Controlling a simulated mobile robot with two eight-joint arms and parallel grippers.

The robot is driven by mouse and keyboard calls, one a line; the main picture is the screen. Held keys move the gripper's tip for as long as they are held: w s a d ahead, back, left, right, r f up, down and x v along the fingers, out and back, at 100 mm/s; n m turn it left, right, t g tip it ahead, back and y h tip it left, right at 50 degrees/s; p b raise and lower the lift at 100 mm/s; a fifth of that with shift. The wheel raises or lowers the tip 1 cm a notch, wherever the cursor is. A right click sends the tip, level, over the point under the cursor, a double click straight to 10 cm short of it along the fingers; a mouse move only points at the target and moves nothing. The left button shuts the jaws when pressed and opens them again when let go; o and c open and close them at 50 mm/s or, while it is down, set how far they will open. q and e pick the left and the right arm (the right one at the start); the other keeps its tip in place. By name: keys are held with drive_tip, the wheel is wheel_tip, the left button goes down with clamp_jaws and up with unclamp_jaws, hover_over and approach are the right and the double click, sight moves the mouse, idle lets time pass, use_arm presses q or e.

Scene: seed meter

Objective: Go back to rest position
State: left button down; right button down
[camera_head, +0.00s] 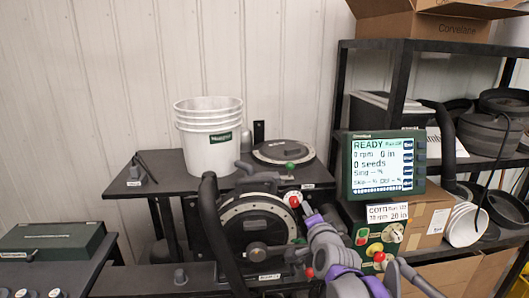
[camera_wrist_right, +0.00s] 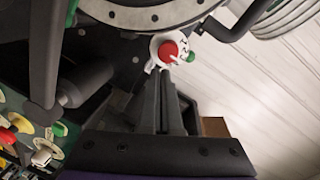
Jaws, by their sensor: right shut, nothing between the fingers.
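My right arm (camera_head: 345,270), grey and purple, comes up from the bottom of the head view in front of the seed meter stand. My right gripper (camera_wrist_right: 163,75) is shut and empty in the wrist view. Its fingertips point at a red knob (camera_wrist_right: 168,50) on a white base. I cannot tell whether they touch it. In the head view the red knob (camera_head: 294,201) is beside the round dark seed meter (camera_head: 254,228), just past the end of my arm. My left gripper is out of view.
A monitor (camera_head: 385,163) reading READY stands right of the meter, above a cardboard box (camera_head: 428,215) and a panel with coloured knobs (camera_head: 379,240). A thick black hose (camera_head: 212,225) rises left of the meter.

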drive_tip(key=s+f+n+g, duration=0.3)
drive_tip(key=s+f, duration=0.5)
drive_tip(key=s, duration=0.4)
drive_tip(key=s+f+n+g, duration=0.4)
drive_tip(key=s+f, duration=0.4)
drive_tip(key=s, duration=0.4)
drive_tip(key=s+d+f+n+g, duration=0.1)
drive_tip(key=s+f+n+g, duration=0.3)
drive_tip(key=s+f, duration=0.4)
drive_tip(key=s+n, duration=0.1)
drive_tip(key=s, duration=0.2)
drive_tip(key=shift+s+f+n, duration=0.35)
drive_tip(key=shift+s+n, duration=0.05)
